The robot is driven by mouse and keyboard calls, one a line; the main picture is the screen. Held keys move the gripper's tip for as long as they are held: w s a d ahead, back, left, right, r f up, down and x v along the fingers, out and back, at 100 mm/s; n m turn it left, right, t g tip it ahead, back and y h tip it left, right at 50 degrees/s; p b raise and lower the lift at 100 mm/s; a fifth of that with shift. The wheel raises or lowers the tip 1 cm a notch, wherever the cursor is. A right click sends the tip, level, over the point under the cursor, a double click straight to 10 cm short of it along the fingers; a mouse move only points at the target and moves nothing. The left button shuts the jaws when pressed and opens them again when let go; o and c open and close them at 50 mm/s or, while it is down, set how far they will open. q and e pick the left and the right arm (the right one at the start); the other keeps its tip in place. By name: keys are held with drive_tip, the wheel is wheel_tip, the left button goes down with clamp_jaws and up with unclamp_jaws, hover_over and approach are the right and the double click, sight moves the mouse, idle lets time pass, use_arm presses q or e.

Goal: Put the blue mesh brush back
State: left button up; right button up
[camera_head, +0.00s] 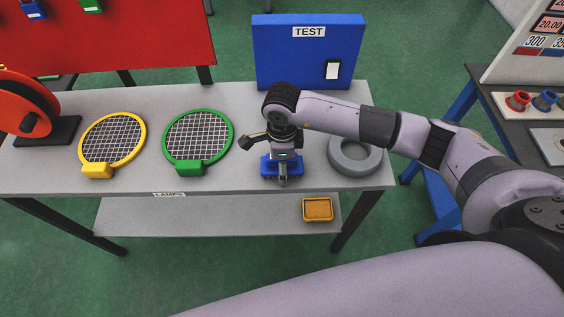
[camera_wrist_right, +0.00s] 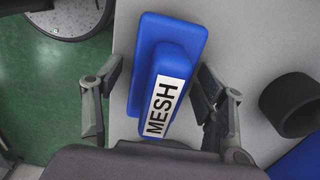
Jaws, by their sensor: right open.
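The blue mesh brush (camera_head: 268,168) lies on the table near its front edge, partly hidden under my right gripper (camera_head: 268,147). In the right wrist view the brush (camera_wrist_right: 165,75) is a blue block on a wider blue base, with a white label reading MESH. My right gripper (camera_wrist_right: 160,75) is open. Its two fingers are spread on either side of the brush, with visible gaps to it, and it holds nothing. I cannot tell the exact height of the fingertips over the table. My left gripper is not in view.
A yellow-rimmed mesh (camera_head: 112,140) and a green-rimmed mesh (camera_head: 198,136) lie left of the brush. A grey ring (camera_head: 355,160) lies right. A blue TEST box (camera_head: 308,60) stands behind. A red reel (camera_head: 30,105) is far left. An orange tray (camera_head: 317,209) sits on the lower shelf.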

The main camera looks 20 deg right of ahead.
wheel_tip(320, 180, up, 12)
drive_tip(key=shift+f+b, duration=0.15)
drive_tip(key=shift+b, duration=1)
